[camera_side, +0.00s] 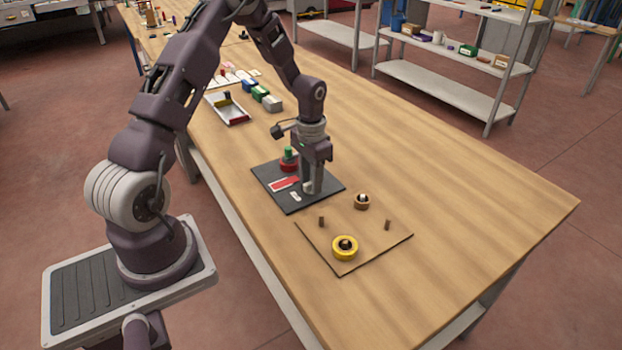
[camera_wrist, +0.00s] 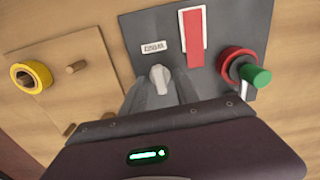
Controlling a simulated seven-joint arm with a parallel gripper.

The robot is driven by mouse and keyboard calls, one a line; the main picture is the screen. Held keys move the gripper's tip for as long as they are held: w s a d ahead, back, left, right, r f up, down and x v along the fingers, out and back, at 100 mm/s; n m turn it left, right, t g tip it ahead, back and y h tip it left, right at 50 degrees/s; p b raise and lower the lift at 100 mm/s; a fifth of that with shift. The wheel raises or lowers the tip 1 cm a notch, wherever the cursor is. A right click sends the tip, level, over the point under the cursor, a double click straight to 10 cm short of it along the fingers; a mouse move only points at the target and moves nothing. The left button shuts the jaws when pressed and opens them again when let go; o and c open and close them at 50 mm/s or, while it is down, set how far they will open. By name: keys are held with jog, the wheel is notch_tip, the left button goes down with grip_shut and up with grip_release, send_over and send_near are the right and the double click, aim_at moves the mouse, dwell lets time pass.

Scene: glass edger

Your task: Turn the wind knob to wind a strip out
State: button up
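A pale grey knob (camera_wrist: 160,78) stands on the dark board (camera_side: 275,196), beside a small white label (camera_side: 295,196) with lettering too small to read. My gripper (camera_side: 311,190) points down over the board. In the wrist view its two fingers (camera_wrist: 161,88) lie on either side of the knob, close to it. I cannot tell whether they press on it. A red strip (camera_wrist: 194,45) lies in a white frame on the board. A red roll (camera_wrist: 236,64) with a green knob (camera_wrist: 258,76) is at the board's far corner in the side view.
A tray (camera_side: 227,112) and several small boxes (camera_side: 260,94) stand farther back. The table's right side is clear.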

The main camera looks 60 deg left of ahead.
notch_tip(320, 180, up, 6)
jog(key=shift+r, duration=0.1)
jog(key=shift+d+r, duration=0.15)
jog(key=shift+r, duration=0.6)
jog(key=s+d+r+t, duration=0.1)
jog(key=s+d+r, duration=0.15)
jog(key=r, duration=0.25)
jog(key=s+d+r+y, duration=0.1)
jog(key=d+r, duration=0.2)
jog(key=r, duration=0.1)
jog(key=s+d+r+t, duration=0.1)
jog(key=s+d+r, duration=0.15)
jog(key=r, duration=0.25)
jog(key=s+d+r+t, duration=0.1)
jog(key=s+d+r, duration=0.1)
jog(key=s+d, duration=0.3)
jog(key=s+d+r+t+h, duration=0.1)
jog(key=s+d, duration=0.4)
jog(key=s, duration=0.7)
notch_tip(320, 180, up, 2)
jog(key=shift+r+t, duration=0.2)
jog(key=shift+t, duration=0.6)
jog(key=shift+w+a, duration=0.1)
